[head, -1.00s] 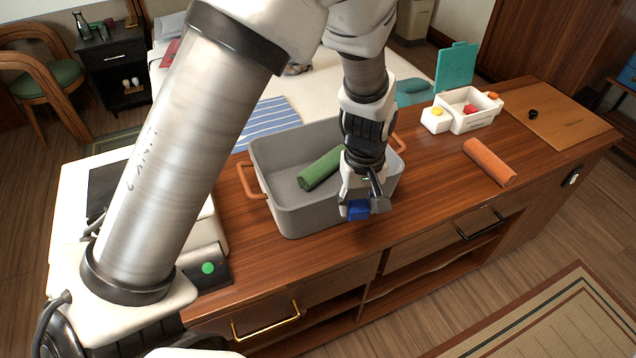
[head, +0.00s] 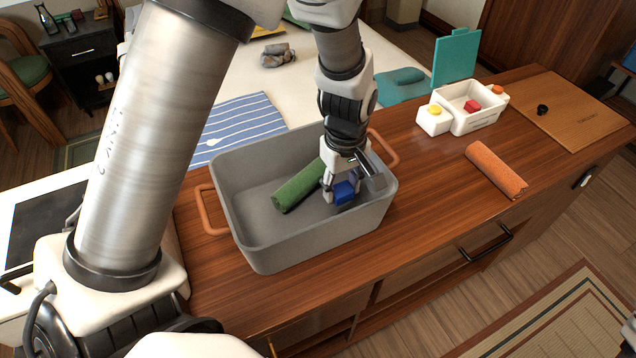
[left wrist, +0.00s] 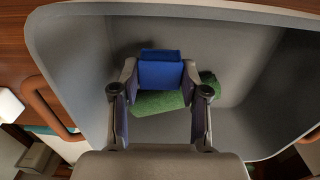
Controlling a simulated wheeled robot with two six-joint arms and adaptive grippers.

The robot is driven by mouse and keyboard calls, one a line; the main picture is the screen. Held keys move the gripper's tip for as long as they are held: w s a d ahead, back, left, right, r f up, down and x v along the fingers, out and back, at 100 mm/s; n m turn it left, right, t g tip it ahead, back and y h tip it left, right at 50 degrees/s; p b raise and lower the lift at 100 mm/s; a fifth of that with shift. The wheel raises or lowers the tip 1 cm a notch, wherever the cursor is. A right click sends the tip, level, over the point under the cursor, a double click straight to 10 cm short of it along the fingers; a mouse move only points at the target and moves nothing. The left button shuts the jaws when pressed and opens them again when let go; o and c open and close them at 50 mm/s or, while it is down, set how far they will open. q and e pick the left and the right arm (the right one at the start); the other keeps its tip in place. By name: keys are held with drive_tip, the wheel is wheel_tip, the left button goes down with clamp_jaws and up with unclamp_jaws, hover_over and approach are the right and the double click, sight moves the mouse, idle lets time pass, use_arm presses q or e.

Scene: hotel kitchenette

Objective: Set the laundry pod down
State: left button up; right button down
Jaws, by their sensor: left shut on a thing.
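The blue laundry pod (head: 344,192) is held between the fingers of my left gripper (head: 342,190), which is shut on it. The gripper points down inside the grey tub (head: 262,247), near its right end. In the left wrist view the blue pod (left wrist: 160,72) sits between the two fingertips (left wrist: 160,88), with the tub's grey wall and floor around it. A rolled green towel (head: 298,186) lies in the tub, just left of the gripper; it also shows beyond the pod in the wrist view (left wrist: 160,103). Whether the pod touches the tub floor cannot be told.
The tub has orange handles (head: 203,212). A white box (head: 470,122) with a raised teal lid (head: 456,58) and a red piece (head: 472,106) inside stands to the right. A rolled orange towel (head: 496,170) and wooden board (head: 570,108) lie beyond. Counter between tub and orange towel is clear.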

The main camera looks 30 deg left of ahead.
sight(341, 188)
use_arm(q)
wheel_tip(341, 188, down, 8)
drive_tip(key=shift+f, duration=0.1)
drive_tip(key=shift+f, duration=0.1)
drive_tip(key=o, duration=0.9)
wheel_tip(341, 188, up, 12)
drive_tip(key=shift+r, duration=0.15)
